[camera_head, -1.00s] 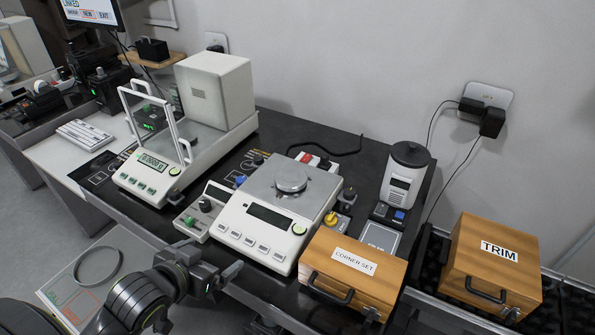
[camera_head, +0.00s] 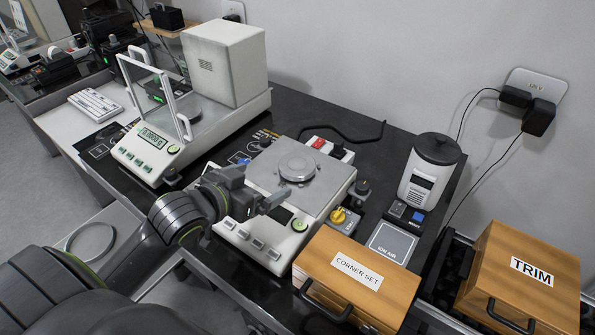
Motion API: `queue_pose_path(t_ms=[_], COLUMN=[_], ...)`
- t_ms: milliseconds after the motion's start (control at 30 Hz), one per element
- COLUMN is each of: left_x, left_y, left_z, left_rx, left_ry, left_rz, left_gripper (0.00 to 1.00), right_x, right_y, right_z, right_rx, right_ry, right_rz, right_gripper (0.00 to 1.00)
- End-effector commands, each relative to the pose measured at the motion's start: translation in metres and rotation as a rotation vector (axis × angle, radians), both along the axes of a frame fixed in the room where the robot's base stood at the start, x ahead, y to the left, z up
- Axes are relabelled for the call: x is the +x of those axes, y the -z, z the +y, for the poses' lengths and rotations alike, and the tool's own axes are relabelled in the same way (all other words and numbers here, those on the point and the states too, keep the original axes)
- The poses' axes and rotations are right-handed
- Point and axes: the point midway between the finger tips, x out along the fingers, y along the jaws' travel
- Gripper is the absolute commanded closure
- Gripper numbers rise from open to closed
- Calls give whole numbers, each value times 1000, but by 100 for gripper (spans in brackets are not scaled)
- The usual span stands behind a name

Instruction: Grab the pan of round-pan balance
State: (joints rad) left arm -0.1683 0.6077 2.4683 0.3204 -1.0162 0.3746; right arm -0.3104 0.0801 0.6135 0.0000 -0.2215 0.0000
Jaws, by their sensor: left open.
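The round-pan balance (camera_head: 270,250) is a white unit on the black table with a square silver top. Its small round metal pan (camera_head: 297,166) lies flat on that top and is empty. My left gripper (camera_head: 262,188) is open over the front left part of the balance, just left of and nearer than the pan. It is apart from the pan and holds nothing. My right gripper is not in view.
An enclosed balance (camera_head: 150,142) with a glass front stands to the left. The CORNER SET wooden box (camera_head: 358,277) is close at the right front. A white and dark canister (camera_head: 428,175) stands behind it. The TRIM box (camera_head: 525,275) is at far right.

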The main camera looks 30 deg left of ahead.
Motion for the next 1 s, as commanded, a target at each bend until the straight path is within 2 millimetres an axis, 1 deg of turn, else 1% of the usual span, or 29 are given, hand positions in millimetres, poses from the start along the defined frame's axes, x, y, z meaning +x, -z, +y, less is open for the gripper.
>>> queue_pose_path(t_ms=[33,133,200,300,400,567,800,900,1000], left_x=[11,28,41,54,62,69,98,108,112], left_y=[5,12,17,22,25,28,39,43,45], left_z=[-1,-4,-6,-8,-9,-10,-15,-16,-17], left_rx=[-8,-8,-7,-4,-3,-2,-2,-1,1], left_ry=[-3,-2,-2,-2,-1,-1,-1,-2,-1], left_rz=[-1,1,1,2,1,2,2,2,1], left_gripper=[0,0,0,0,0,0,0,0,0], right_x=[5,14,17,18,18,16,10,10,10], right_y=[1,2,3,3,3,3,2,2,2], right_z=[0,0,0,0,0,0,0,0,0], right_rx=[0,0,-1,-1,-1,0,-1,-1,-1], right_ry=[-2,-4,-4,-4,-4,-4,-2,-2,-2], right_rz=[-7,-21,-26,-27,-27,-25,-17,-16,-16], right_gripper=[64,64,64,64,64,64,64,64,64])
